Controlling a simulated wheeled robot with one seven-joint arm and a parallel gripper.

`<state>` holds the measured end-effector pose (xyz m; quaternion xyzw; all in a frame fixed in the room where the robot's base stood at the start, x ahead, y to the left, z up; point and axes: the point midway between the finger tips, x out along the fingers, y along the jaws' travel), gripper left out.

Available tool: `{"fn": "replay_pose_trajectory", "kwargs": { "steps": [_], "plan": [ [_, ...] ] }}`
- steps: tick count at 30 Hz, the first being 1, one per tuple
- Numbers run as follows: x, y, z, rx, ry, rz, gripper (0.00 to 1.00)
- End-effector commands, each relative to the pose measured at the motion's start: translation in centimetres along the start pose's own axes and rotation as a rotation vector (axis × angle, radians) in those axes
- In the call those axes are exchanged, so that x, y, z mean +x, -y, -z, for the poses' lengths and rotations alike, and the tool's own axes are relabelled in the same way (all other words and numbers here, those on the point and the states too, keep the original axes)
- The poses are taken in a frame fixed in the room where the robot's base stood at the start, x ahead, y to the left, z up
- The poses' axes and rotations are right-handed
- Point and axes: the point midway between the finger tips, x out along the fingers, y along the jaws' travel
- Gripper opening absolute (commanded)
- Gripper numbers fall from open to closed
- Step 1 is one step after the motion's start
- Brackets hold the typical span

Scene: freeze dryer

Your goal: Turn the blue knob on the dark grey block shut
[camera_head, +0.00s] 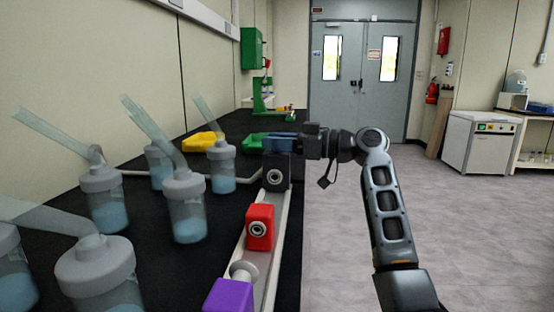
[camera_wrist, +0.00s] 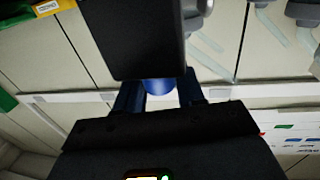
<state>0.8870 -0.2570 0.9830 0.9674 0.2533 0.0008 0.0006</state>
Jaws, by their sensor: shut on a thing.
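The dark grey block (camera_head: 277,172) sits on the pale rail at the far end of the row, with a round port on its near face. It also fills the upper middle of the wrist view (camera_wrist: 142,40). My gripper (camera_head: 277,144) reaches in from the right over the top of this block. In the wrist view, its two blue fingers stand on either side of the blue knob (camera_wrist: 159,86), and the gripper is shut on it. Only part of the knob shows there; in the head view my gripper hides it. The knob's angle cannot be told.
A red block (camera_head: 260,228) and a purple block (camera_head: 228,296) stand nearer on the same rail (camera_head: 282,225). Several lidded flasks (camera_head: 188,212) with angled tubes stand to the left. Yellow (camera_head: 201,141) and green trays lie behind. The floor at right is open.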

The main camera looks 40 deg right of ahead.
Motion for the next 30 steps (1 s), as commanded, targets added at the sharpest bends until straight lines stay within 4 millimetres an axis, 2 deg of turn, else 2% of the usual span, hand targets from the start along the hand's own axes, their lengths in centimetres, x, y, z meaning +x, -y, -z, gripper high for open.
{"fn": "replay_pose_trajectory", "kwargs": {
  "steps": [1,18,30],
  "plan": [
    [0.03,-0.16,-0.5,0.0,0.0,0.046,0.08],
    [0.13,-0.04,-0.13,0.003,0.001,0.552,0.08],
    [0.1,0.01,-0.14,0.003,0.002,0.731,0.08]
  ]
}}
